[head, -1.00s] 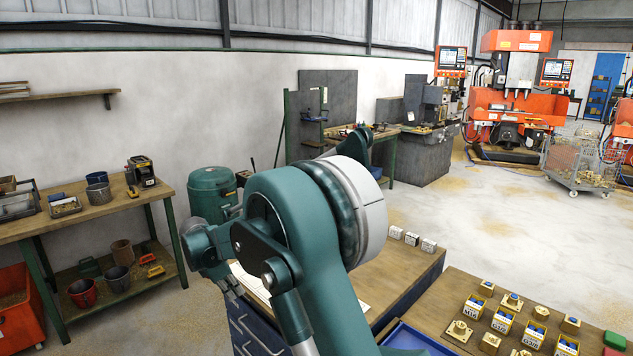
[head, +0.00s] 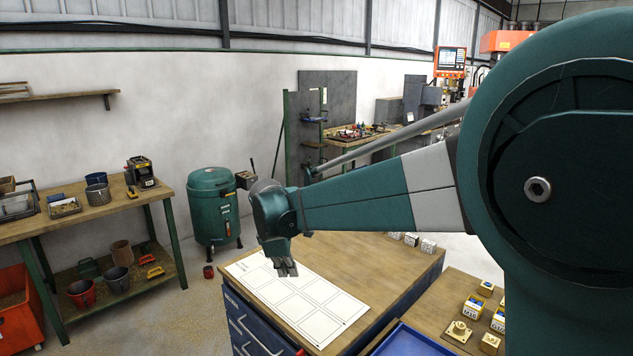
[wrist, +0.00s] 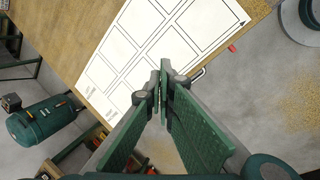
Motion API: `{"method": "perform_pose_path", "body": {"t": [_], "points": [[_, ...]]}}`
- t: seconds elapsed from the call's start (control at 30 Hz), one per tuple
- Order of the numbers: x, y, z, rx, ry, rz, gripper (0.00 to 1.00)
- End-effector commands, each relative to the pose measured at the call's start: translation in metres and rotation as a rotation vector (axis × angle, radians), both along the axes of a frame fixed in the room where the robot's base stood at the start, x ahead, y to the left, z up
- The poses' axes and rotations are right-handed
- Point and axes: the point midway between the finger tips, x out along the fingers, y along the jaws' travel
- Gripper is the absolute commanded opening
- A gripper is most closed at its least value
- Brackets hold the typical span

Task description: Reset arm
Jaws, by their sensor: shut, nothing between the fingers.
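My gripper (head: 287,268) hangs at the end of my outstretched arm, above the far left part of a wooden-topped bench. Its fingers are together and hold nothing. In the wrist view my gripper (wrist: 162,82) also shows its fingertips meeting, with nothing between them. Below it lies a white sheet with printed rectangles (head: 318,322), which also shows in the wrist view (wrist: 128,62). The sheet's cells that I can see are empty. My arm covers the right part of the head view.
Small white-and-grey blocks (head: 411,239) sit at the bench's back edge. A green tank (head: 213,205) stands on the floor to the left, beside a wooden workbench (head: 100,210).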

Motion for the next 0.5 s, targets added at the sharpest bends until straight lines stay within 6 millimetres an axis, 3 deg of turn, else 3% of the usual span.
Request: {"method": "perform_pose_path", "body": {"t": [0.5], "points": [[-0.064,-0.093,0.046,0.146,-0.067,-0.277,0.00]]}}
